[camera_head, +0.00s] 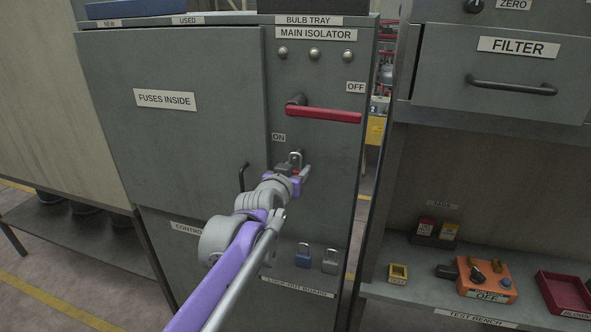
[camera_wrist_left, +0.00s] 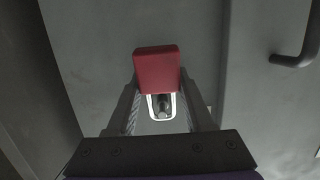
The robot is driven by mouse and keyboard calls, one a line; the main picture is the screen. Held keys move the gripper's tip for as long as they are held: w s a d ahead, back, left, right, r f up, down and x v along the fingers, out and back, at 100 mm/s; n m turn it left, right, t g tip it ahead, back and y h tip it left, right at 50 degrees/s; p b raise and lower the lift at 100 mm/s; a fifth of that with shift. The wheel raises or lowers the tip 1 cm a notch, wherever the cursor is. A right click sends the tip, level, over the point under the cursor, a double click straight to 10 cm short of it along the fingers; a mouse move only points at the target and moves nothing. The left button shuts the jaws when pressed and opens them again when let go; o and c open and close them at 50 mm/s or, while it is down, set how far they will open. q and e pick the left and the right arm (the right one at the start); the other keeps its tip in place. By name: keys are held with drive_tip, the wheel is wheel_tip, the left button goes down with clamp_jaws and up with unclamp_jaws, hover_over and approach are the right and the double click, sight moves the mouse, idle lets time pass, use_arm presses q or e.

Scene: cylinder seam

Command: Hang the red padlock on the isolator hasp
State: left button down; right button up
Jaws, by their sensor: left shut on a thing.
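My left gripper (camera_head: 296,176) is shut on the red padlock (camera_wrist_left: 157,70), in front of the main isolator panel. In the head view only a small red part of the padlock (camera_head: 306,171) shows beside the fingers. In the left wrist view its pale shackle (camera_wrist_left: 151,108) forms a loop between the fingers (camera_wrist_left: 160,100). A grey metal piece, likely the isolator hasp (camera_wrist_left: 163,103), shows within the loop's outline; I cannot tell whether it passes through. In the head view grey metal (camera_head: 295,157) stands just above the gripper. My right gripper is not in view.
The red isolator handle (camera_head: 322,115) lies level above the gripper. A dark door handle (camera_head: 243,177) is close to its left. Blue (camera_head: 302,255) and grey (camera_head: 330,261) padlocks hang on the lock-out board below. A test bench (camera_head: 420,298) stands at right.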

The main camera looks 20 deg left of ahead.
use_arm(q)
drive_tip(key=shift+c, duration=1)
unclamp_jaws()
drive_tip(key=shift+s, duration=0.1)
drive_tip(key=v, duration=1)
drive_tip(key=s+f+g, duration=0.9)
drive_tip(key=s+f, duration=1.4)
drive_tip(key=f, duration=0.4)
drive_tip(key=shift+s+y+p, duration=0.25)
drive_tip(key=shift+y+p, duration=0.05)
drive_tip(key=shift+f, duration=0.1)
